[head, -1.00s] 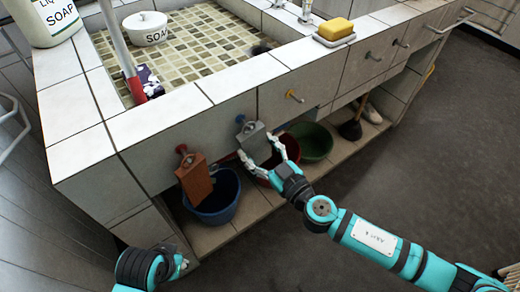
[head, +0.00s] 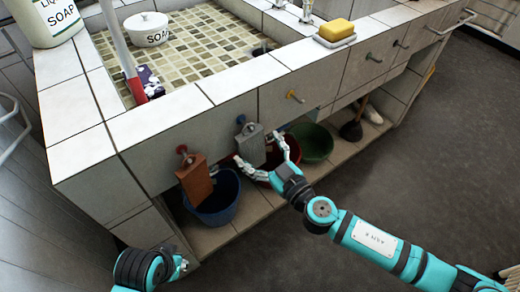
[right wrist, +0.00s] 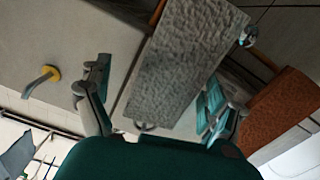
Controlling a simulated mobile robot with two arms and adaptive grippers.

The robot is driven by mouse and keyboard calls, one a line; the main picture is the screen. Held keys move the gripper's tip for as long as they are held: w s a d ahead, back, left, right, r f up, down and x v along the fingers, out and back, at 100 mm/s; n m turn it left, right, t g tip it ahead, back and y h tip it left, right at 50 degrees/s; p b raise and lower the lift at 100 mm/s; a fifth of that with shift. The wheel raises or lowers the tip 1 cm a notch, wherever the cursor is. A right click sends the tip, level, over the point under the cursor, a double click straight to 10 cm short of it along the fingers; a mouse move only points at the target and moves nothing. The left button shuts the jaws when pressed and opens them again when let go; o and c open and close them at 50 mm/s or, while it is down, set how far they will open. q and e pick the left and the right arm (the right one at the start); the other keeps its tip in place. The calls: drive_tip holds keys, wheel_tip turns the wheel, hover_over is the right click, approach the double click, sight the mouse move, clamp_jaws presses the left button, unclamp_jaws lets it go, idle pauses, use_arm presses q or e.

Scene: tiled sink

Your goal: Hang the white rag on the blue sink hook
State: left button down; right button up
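The white rag (head: 251,147), greyish and thick, hangs from the blue hook (head: 241,120) on the tiled sink front. In the right wrist view the rag (right wrist: 185,62) fills the middle, its top end close to the hook (right wrist: 247,36). My right gripper (head: 259,150) is open, with a finger on each side of the rag's lower part. In the right wrist view its fingers (right wrist: 158,97) stand apart from the rag. My left gripper (head: 180,266) is low at the left, only partly visible; its fingers cannot be made out.
An orange-brown rag (head: 195,180) hangs on a red hook (head: 183,151) to the left. A yellow hook (head: 295,96) to the right is bare. Blue (head: 222,202), red and green (head: 313,142) tubs stand on the shelf below. A yellow sponge (head: 336,28) lies on the sink rim.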

drive_tip(key=v, duration=1.2)
drive_tip(key=shift+d, duration=0.1)
